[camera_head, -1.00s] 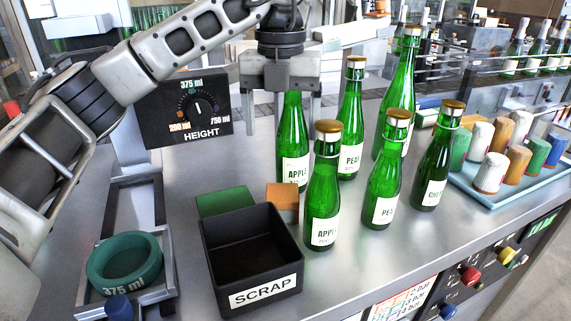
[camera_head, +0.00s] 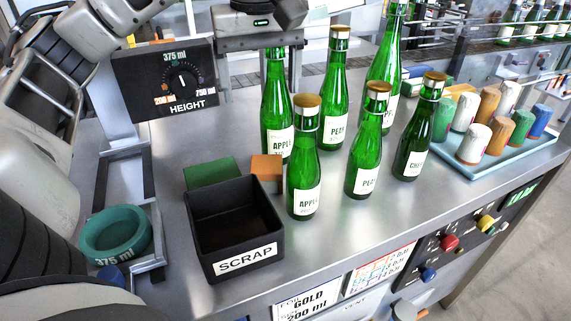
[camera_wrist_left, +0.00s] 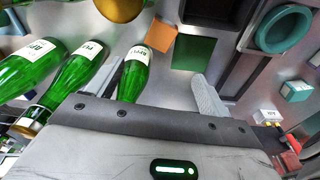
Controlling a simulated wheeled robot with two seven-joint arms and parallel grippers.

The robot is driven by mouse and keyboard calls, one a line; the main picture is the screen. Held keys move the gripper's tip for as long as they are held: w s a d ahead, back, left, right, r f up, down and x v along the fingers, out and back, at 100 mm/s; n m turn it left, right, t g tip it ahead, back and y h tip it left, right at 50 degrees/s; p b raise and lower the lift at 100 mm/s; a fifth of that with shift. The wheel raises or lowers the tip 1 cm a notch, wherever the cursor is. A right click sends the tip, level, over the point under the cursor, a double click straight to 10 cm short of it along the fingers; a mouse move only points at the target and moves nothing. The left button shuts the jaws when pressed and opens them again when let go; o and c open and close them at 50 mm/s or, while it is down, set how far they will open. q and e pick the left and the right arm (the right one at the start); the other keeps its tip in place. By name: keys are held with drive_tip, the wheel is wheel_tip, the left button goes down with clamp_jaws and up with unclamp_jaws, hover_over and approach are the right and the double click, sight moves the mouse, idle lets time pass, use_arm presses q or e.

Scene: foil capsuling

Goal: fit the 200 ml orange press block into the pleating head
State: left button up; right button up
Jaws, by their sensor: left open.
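The orange block (camera_head: 266,172) lies flat on the steel bench behind the black scrap bin, right of a green block (camera_head: 212,172). No writing on it is readable. In the left wrist view the orange block (camera_wrist_left: 161,37) and green block (camera_wrist_left: 193,52) lie beyond my fingers. I cannot make out the pleating head for certain. My right gripper is not in view.
Several green bottles (camera_head: 305,165) stand right of the blocks. The scrap bin (camera_head: 235,230) stands in front. A teal 375 ml ring (camera_head: 115,235) sits in a frame at left, below the height dial (camera_head: 165,78). A blue tray (camera_head: 470,170) holds coloured cylinders.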

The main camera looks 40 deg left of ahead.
use_arm(q)
drive_tip(key=m, duration=0.3)
drive_tip(key=b, duration=0.6)
hover_over(267, 164)
drive_tip(key=f, duration=1)
drive_tip(key=shift+s+d, duration=0.15)
drive_tip(key=shift+s, duration=0.2)
drive_tip(key=shift+f, duration=0.6)
drive_tip(key=f, duration=0.3)
drive_tip(key=shift+w+f, duration=0.2)
drive_tip(key=shift+f, duration=0.6)
drive_tip(key=shift+w, duration=0.1)
drive_tip(key=c, duration=1.2)
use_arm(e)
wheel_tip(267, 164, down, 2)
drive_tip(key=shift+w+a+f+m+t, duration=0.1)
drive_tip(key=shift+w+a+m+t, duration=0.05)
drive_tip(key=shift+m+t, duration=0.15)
use_arm(q)
drive_tip(key=shift+r, duration=0.15)
